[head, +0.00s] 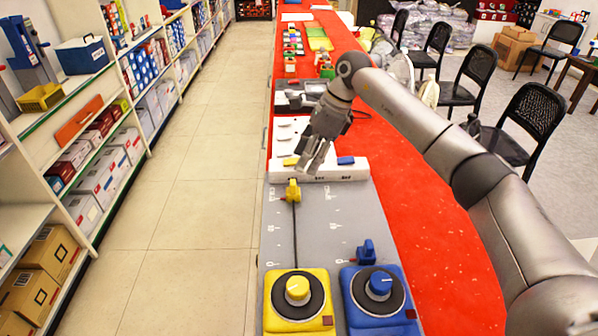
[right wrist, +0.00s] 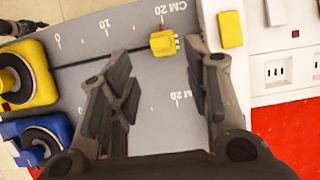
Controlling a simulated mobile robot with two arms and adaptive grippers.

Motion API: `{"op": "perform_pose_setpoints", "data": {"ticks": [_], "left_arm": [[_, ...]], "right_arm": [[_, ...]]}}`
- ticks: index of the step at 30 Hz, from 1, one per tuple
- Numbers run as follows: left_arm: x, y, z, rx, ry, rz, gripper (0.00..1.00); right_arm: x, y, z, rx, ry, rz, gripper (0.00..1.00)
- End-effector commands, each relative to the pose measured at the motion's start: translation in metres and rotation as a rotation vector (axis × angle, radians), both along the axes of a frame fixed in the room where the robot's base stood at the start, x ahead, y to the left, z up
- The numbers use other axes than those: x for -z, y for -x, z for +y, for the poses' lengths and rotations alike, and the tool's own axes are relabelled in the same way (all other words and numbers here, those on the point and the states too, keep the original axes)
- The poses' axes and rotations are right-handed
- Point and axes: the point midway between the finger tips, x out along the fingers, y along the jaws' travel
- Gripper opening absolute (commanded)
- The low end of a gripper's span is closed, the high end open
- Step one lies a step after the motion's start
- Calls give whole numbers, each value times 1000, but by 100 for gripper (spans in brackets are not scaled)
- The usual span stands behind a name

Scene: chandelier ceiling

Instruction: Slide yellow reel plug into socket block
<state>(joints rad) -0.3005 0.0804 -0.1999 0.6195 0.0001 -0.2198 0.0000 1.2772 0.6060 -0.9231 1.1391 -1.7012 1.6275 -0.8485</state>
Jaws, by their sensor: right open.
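The yellow reel (head: 297,302) stands at the front left of the grey board. A dark cable runs straight from it to the yellow plug (head: 293,191), which lies on the board close to the white socket block (head: 335,174). In the right wrist view the yellow plug (right wrist: 163,43) is apart from the socket block (right wrist: 276,72), its prongs facing the block. My right gripper (head: 314,168) is open and empty, above the board near the block. In the wrist view, the plug lies just beyond the gap between its fingertips (right wrist: 160,72). My left gripper is not in view.
A blue reel (head: 380,308) and blue plug (head: 366,253) occupy the board's right side. Yellow (head: 291,161) and blue (head: 345,160) tabs mark the block. Printed scales cover the grey board (head: 330,225). Red tabletop (head: 430,240) lies to the right, shelves beyond a left aisle.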

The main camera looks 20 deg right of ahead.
Motion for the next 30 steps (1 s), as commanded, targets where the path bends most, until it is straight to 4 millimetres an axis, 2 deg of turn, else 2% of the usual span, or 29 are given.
{"op": "perform_pose_setpoints", "data": {"ticks": [3, 7, 17, 20, 23, 25, 28, 30], "left_arm": [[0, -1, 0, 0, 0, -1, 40], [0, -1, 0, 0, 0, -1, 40], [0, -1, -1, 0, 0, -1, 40], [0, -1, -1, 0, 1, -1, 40], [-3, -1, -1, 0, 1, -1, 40], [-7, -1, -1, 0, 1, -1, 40], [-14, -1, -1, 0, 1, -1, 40], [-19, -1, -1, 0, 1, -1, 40]], "right_arm": [[-20, 2, -8, 1, 0, -2, 45], [-33, 4, -13, 0, 0, 0, 45], [-38, 5, -15, 0, 0, 1, 45], [-38, 5, -14, -2, -4, 1, 36], [-37, 9, -3, -15, -37, 17, 23], [-36, 15, 13, -35, -93, 41, 14], [-37, 31, 48, -71, -219, 98, 1], [-40, 45, 74, -95, -325, 148, 0]]}}
